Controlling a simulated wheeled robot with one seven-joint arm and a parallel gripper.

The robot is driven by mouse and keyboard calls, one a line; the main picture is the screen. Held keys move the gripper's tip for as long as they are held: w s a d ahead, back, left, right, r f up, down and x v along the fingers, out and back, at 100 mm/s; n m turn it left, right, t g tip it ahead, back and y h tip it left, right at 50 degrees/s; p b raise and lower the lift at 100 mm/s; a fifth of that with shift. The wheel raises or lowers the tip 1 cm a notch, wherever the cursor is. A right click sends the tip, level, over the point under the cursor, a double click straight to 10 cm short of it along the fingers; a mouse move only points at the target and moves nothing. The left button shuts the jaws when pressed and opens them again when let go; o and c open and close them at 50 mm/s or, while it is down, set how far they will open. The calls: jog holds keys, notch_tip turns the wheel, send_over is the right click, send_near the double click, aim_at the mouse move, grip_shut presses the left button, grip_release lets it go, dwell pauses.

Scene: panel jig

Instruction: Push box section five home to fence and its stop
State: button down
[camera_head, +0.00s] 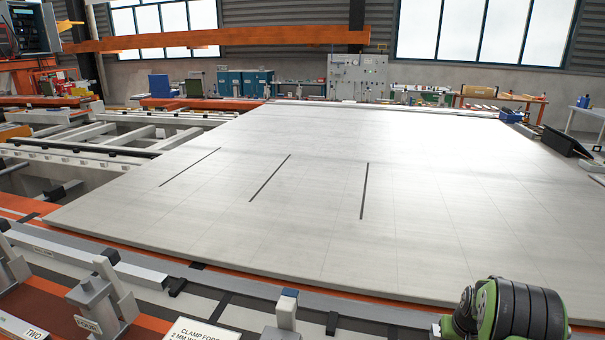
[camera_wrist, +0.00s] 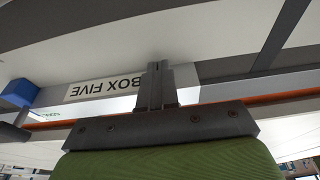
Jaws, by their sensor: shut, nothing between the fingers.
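Box section five is a pale grey bar with a white "BOX FIVE" label (camera_wrist: 104,87), upside down in the wrist view. My gripper (camera_wrist: 156,76) is in the middle of the wrist view, its two fingers shut together with nothing between them. The fingertips overlap the right end of the label in the picture; I cannot tell whether they touch the bar. A blue block (camera_wrist: 17,94) shows at the left edge, near the bar's left end. My gripper and the "BOX FIVE" label are not visible in the head view. I cannot identify the fence or this section's stop with certainty.
A large pale panel (camera_head: 330,200) with three dark slots fills the middle of the head view. In front are a blue-capped post (camera_head: 287,308), a clamp-force sign (camera_head: 195,332) and a metal bracket (camera_head: 100,297). My green and black arm joint is at lower right.

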jog(key=shift+w+r, duration=0.1)
jog(key=shift+w, duration=0.1)
jog(key=shift+s+a+b, duration=0.25)
jog(key=shift+s+b, duration=0.1)
jog(key=shift+s, duration=0.6)
jog(key=shift+r+p, duration=2.75)
jog(key=shift+r, duration=1.25)
jog(key=s+a+r+n+t, duration=0.1)
jog(key=s+a+r, duration=0.3)
jog(key=a+r, duration=0.3)
jog(key=s+a+r, duration=0.4)
jog(key=a+r, duration=0.2)
jog(key=r, duration=0.4)
jog(key=s+a+r+n+t, duration=0.1)
jog(key=s+a, duration=0.3)
jog(key=s, duration=0.6)
jog(key=s+a+r+n, duration=0.1)
jog(key=s+a+r, duration=0.1)
jog(key=s+a, duration=0.3)
jog(key=s, duration=0.4)
jog(key=shift+s+r+t+y, duration=0.35)
jog(key=shift+r+t+y, duration=0.05)
